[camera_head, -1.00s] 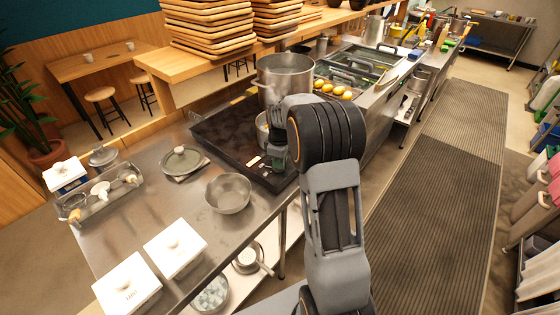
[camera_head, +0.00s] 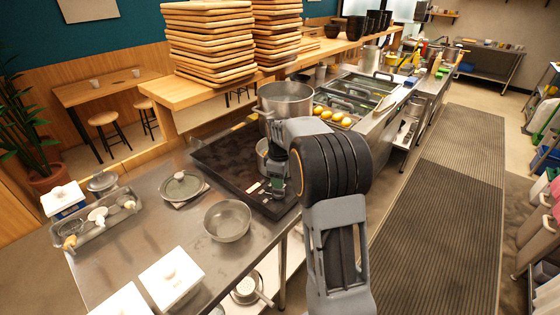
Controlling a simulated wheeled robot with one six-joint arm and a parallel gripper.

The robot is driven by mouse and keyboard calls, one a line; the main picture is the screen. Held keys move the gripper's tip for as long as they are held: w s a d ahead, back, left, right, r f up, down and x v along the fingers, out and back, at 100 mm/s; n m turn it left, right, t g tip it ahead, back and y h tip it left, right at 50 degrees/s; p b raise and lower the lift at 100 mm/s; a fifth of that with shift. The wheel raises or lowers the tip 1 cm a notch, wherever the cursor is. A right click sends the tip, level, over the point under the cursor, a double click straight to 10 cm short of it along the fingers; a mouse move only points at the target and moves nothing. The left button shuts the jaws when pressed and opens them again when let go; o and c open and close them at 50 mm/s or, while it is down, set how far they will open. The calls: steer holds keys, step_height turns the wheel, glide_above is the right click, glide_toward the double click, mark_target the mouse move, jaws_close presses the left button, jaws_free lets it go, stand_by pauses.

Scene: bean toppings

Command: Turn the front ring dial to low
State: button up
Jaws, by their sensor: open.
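The black cooktop (camera_head: 222,155) is set in the steel counter, with a large steel pot (camera_head: 287,100) at its back. A smaller pot (camera_head: 262,150) stands nearer the front, partly hidden by my arm. My gripper (camera_head: 277,188) points down at the cooktop's front right edge, beside small light markings (camera_head: 256,187) on the control strip. Its fingers are small in view and mostly hidden by my arm. The front ring dial cannot be made out; I cannot tell whether my gripper touches it.
A steel bowl (camera_head: 228,221) stands on the counter left of my gripper, with a lidded pan (camera_head: 182,187) behind it. White lidded boxes (camera_head: 171,279) stand at the front. Stacked wooden trays (camera_head: 208,45) are on the back shelf. Bare counter lies around the bowl.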

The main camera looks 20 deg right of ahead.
step_height(320, 180, up, 10)
steer(key=shift+f, duration=0.2)
stand_by(0.7)
steer(key=s+a+f+m+t, duration=0.1)
steer(key=s+a+m, duration=0.3)
steer(key=s, duration=0.7)
steer(key=s+a+f+m+t, duration=0.2)
steer(key=s+a+m, duration=0.3)
steer(key=s, duration=0.6)
steer(key=shift+a+f+t, duration=0.25)
steer(key=shift+a+t, duration=0.25)
steer(key=shift+a, duration=0.5)
